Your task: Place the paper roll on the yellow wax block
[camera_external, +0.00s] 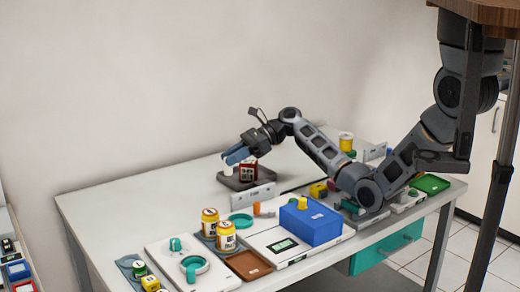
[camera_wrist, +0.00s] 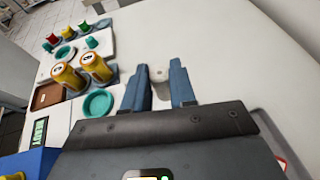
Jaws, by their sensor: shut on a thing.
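My gripper (camera_external: 236,156), with blue fingers, is low over the far left part of the table. In the wrist view its fingers (camera_wrist: 160,82) stand on either side of a white paper roll (camera_wrist: 159,74) with a small dark hole in its end, and they hold it. In the external view the roll (camera_external: 228,169) is mostly hidden by the fingers. Small yellow blocks show at the front left (camera_external: 150,283) and near my forearm (camera_external: 318,190). I cannot tell which of them is the wax block.
A red-and-white can (camera_external: 249,171) stands on a grey holder near my gripper. Two yellow jars (camera_external: 226,236) stand by a brown tray (camera_external: 248,265). A blue box (camera_external: 311,224) and a teal dish (camera_external: 241,220) are nearby. The table's left part (camera_external: 120,212) is clear.

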